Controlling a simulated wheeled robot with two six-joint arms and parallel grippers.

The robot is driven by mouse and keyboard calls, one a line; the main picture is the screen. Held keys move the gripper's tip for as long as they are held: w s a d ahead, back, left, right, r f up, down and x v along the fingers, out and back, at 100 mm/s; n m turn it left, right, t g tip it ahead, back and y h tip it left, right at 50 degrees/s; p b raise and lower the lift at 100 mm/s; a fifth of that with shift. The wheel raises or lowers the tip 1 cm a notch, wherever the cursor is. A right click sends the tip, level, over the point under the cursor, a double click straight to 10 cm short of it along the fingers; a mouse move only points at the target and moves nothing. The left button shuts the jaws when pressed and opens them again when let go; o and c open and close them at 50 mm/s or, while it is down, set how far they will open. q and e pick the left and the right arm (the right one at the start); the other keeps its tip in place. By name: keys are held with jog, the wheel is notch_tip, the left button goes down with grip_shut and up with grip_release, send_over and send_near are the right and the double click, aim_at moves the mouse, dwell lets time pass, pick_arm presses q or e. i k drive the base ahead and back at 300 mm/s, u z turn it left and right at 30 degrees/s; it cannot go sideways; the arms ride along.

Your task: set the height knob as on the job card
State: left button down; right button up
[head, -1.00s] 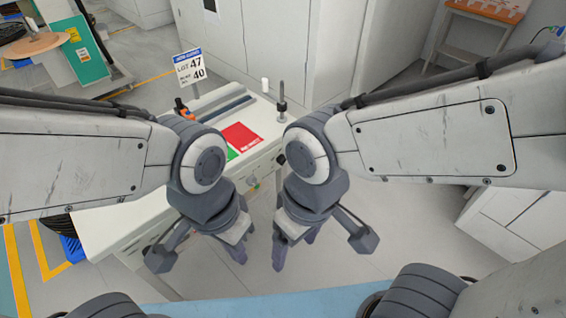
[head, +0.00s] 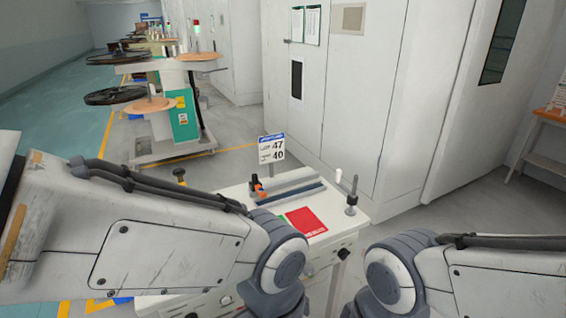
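The job card (head: 271,148) is a white sign with a blue header on a post behind the bench. It reads LOT 47, with a second line ending in 40 whose small label is too small to read. A dark round knob (head: 343,254) sits on the front right of the white bench (head: 338,229). Another dark knob (head: 180,174) stands up at the back left. I cannot tell which is the height knob, and no setting is readable. My two arms reach in on both sides at the bottom; both grippers are below the frame.
A red card (head: 305,222), an orange-black tool (head: 257,187) and a dark spindle (head: 351,200) are on the bench top. A grey cabinet (head: 335,110) stands behind. A green and white machine (head: 184,115) stands at the back left, with grey floor between.

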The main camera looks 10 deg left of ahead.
aim_at(343, 254)
jog(key=z, duration=0.5)
jog(key=k, duration=1.1)
jog(key=z, duration=0.65)
jog(key=i, duration=1.05)
jog(key=u, duration=0.85)
jog(key=i, duration=0.55)
jog(key=u, duration=0.35)
